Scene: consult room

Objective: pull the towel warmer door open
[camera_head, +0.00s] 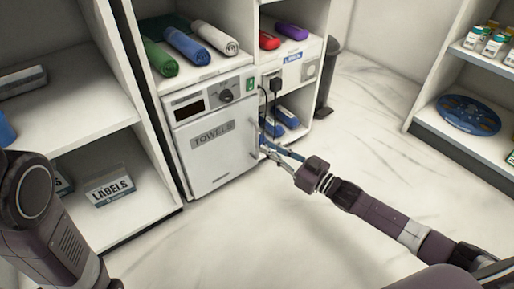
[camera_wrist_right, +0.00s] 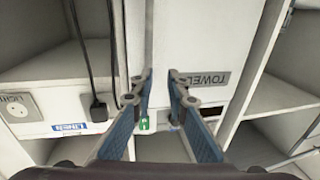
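The white towel warmer (camera_head: 190,123) stands in the shelf unit, with its door (camera_head: 217,158) labelled TOWELS shut. The door's upright bar handle (camera_head: 252,141) is along its right edge. My right gripper (camera_head: 265,149) is close to this handle, at the door's right side. In the right wrist view, which is turned over, its two blue fingers (camera_wrist_right: 158,74) stand apart, facing the edge of the door (camera_wrist_right: 200,45). I see nothing clearly clamped between them, and I cannot tell whether they touch the handle. My left arm shows at the lower left; its gripper is out of view.
Rolled towels (camera_head: 200,45) lie on the shelf above the warmer. A black cord and plug (camera_head: 275,86) hang at the outlet on its right. The pale floor (camera_head: 300,235) before the door is clear except for my right arm.

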